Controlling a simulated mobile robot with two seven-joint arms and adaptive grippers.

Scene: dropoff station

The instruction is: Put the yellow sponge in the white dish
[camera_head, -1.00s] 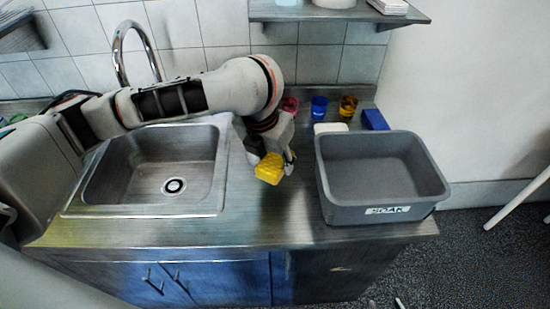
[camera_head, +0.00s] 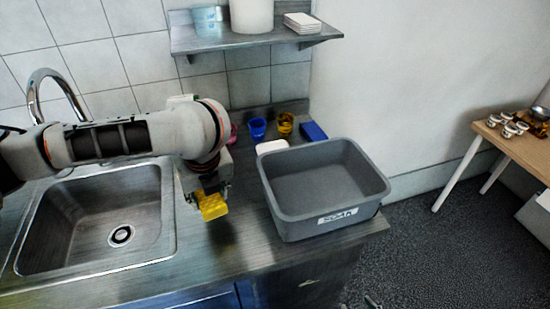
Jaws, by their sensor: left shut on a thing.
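The yellow sponge (camera_head: 213,206) is held by my left gripper (camera_head: 208,192), which is shut on it above the counter between the sink and the grey tub. The gripper points down, and the fingers are partly hidden by the wrist. A low white piece (camera_head: 271,146), which looks like the white dish, lies behind the tub at its back left corner. The tub's rim is close to it, and its inside cannot be made out. Small grey tips at the bottom edge may belong to my right gripper; its state does not show.
The grey tub (camera_head: 288,222) labelled "SOAK" is empty, right of the sponge. Pink, blue (camera_head: 257,129) and amber (camera_head: 285,124) cups and a blue block (camera_head: 313,131) stand near the wall. The sink (camera_head: 168,215) and faucet (camera_head: 40,85) are left. A shelf (camera_head: 250,40) hangs above.

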